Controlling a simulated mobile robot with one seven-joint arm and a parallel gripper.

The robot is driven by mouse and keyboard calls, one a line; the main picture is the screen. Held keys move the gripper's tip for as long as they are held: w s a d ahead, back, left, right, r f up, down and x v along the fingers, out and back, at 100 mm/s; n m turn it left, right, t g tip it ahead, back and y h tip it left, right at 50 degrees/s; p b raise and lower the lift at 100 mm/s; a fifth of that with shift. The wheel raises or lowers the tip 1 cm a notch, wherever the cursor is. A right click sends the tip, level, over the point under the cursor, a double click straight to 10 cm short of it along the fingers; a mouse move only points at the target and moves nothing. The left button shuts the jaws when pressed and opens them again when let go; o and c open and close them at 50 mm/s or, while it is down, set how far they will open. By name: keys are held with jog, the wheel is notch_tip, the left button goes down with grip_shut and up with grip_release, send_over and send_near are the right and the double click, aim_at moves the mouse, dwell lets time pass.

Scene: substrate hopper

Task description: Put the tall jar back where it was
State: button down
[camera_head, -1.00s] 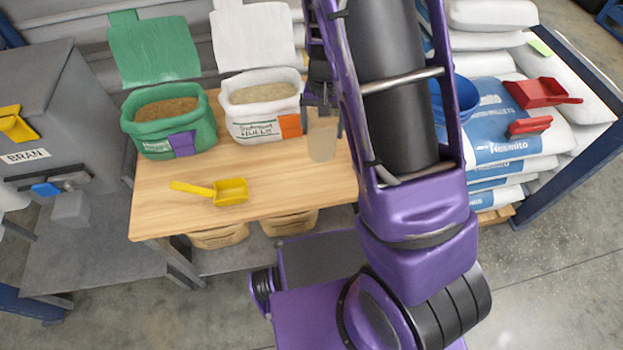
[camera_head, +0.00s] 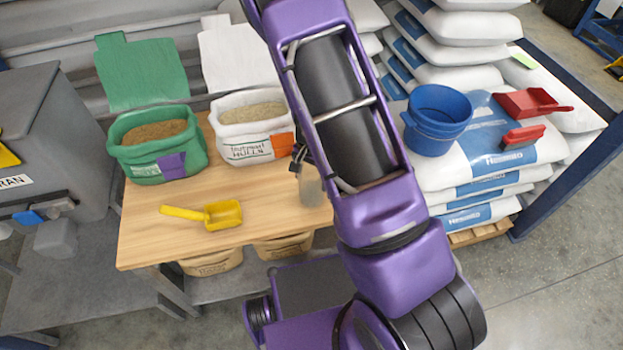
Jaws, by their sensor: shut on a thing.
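The tall jar (camera_head: 311,188) is a translucent, greyish container at the right end of the wooden table (camera_head: 262,205). My gripper (camera_head: 301,158) is at its top and shut on it. My purple arm covers the jar's right side and much of the gripper. The jar looks slightly tilted. I cannot tell whether its base touches the table.
A green sack (camera_head: 155,145) and a white hulls sack (camera_head: 250,128) stand at the table's back. A yellow scoop (camera_head: 222,214) lies in front. Stacked bags on the right hold a blue bucket (camera_head: 436,120), a red scoop (camera_head: 528,103) and a red brush (camera_head: 523,136).

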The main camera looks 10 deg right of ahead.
jog(key=shift+f, duration=0.15)
jog(key=shift+f, duration=0.15)
grip_release()
notch_tip(320, 180, up, 12)
jog(key=p, duration=0.2)
dwell(0.7)
